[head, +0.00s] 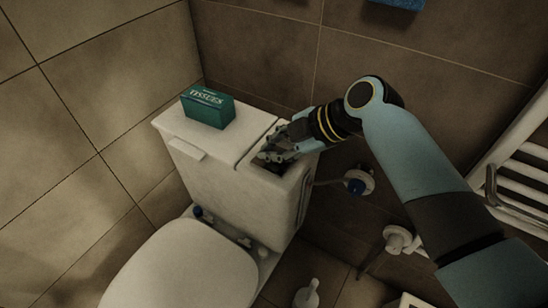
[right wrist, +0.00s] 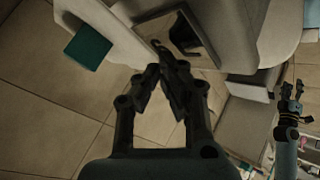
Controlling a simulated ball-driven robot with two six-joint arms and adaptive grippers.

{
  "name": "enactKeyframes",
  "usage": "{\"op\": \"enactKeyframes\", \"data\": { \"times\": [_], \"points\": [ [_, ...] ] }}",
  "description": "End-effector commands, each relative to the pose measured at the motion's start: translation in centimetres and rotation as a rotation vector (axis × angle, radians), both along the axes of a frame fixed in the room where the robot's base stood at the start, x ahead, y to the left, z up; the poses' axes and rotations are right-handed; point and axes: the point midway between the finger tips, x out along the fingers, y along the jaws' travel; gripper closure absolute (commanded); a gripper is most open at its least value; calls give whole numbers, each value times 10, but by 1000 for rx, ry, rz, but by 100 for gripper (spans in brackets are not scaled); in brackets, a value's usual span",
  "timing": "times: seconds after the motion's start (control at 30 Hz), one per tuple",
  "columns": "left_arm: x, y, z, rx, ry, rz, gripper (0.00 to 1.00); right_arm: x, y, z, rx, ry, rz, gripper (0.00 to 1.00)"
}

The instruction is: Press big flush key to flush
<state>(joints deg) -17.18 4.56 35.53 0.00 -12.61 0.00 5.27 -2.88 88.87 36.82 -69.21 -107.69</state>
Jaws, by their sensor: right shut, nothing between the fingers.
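The toilet tank (head: 235,185) stands against the wall with a dark recess (head: 270,163) in the right part of its top. In the right wrist view this shows as a framed rectangular panel (right wrist: 207,49) with a dark part inside. I cannot clearly tell the big flush key from the rest of the panel. My right gripper (head: 268,156) is shut and empty, with its fingertips at the recess; it also shows in the right wrist view (right wrist: 166,68). Whether it touches a key cannot be told. My left gripper (right wrist: 291,90) shows small at the right wrist view's right edge.
A green tissue box (head: 208,107) stands on the tank's left part, and also shows in the right wrist view (right wrist: 88,47). The toilet lid (head: 185,265) is down in front.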

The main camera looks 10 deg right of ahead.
Motion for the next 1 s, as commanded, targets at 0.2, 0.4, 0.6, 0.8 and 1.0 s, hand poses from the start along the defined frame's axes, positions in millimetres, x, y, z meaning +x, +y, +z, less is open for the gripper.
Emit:
{"op": "enactKeyframes", "data": {
  "times": [0.2,0.4,0.6,0.8,1.0],
  "points": [
    [0,0,0,0,0,0,60,0,0,-1,0,0,0,100],
    [0,0,-1,0,0,0,60,0,0,-1,0,-1,-1,100],
    [0,0,-3,0,1,0,60,0,0,-4,0,0,0,100],
    [0,0,-5,0,1,0,60,0,0,-6,0,0,0,100],
    [-1,0,-7,0,1,0,60,0,0,-8,0,0,0,100]
  ]
}}
